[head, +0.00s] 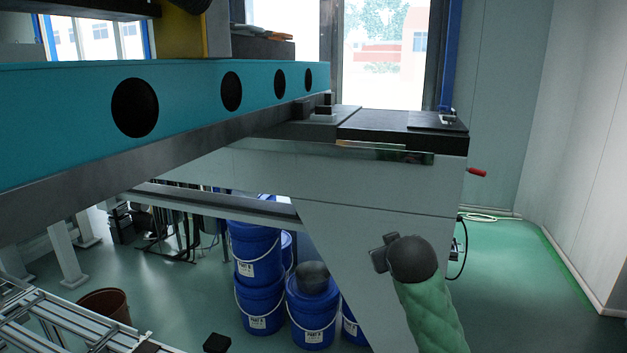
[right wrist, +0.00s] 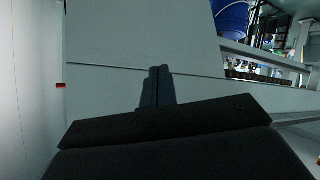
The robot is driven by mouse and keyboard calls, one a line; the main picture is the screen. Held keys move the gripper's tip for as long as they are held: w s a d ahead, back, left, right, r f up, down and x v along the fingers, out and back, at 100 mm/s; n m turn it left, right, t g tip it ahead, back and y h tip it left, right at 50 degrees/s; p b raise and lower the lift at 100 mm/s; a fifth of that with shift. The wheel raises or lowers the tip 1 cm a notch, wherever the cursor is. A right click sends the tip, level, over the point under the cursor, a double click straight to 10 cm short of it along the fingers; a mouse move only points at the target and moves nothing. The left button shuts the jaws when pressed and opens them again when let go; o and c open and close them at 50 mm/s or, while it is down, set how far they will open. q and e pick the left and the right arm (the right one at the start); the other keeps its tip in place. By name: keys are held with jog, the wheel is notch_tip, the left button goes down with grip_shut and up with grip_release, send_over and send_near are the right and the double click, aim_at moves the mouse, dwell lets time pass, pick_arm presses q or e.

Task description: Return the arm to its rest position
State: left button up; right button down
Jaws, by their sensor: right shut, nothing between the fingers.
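My right arm, in a green sleeve, rises from the bottom right of the head view. Its dark gripper (head: 383,256) is in front of the pale side panel of the machine, small and partly hidden by the round black wrist. In the right wrist view the two black fingers (right wrist: 157,86) are together and empty, with the pale panel (right wrist: 110,90) behind them. I cannot tell whether they touch the panel. My left gripper is not recognisable in either view.
A long teal beam (head: 190,95) with round holes crosses the upper left. Blue buckets (head: 258,255) stand under the machine (head: 390,185). An aluminium frame (head: 60,320) is at the lower left. Green floor (head: 520,280) is open at the right, beside the wall.

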jog(key=s+a+f+g+y, duration=0.1)
jog(key=s+f+g, duration=0.1)
jog(key=s+f, duration=0.45)
jog(key=s+f+g, duration=0.1)
jog(key=s+f, duration=0.2)
jog(key=f, duration=0.7)
jog(key=s+f+g, duration=0.4)
jog(key=s+f, duration=1)
jog(key=s, duration=0.3)
jog(key=s+a+f+m+g, duration=0.1)
jog(key=s+f+g, duration=0.3)
jog(key=s+f, duration=1.1)
jog(key=s, duration=0.3)
jog(key=shift+s+a+f+m+y, duration=0.2)
jog(key=shift+f+m+y, duration=0.1)
jog(key=shift+y, duration=0.1)
